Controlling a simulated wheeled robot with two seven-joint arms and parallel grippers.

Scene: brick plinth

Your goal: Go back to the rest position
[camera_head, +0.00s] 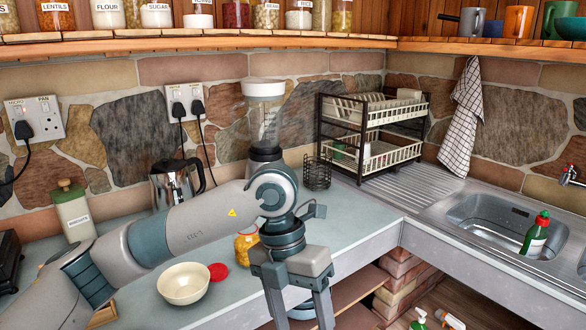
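My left gripper (301,310) hangs pointing down at the front edge of the grey worktop (225,300), its arm reaching in from the left. Its two fingers are spread apart, with no object visibly held between them. A cream bowl (183,284) stands upright on the worktop to the left of the gripper. A red lid (218,272) lies beside the bowl. A jar with yellow contents (245,247) stands behind the lid, partly hidden by my arm. My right gripper is not in view.
A kettle (174,184), a blender (264,120) and a wire holder (317,173) stand along the back. A dish rack (372,130) sits in the corner. The sink (490,220) at right holds a green bottle (535,235). Shelves (340,312) lie below the worktop.

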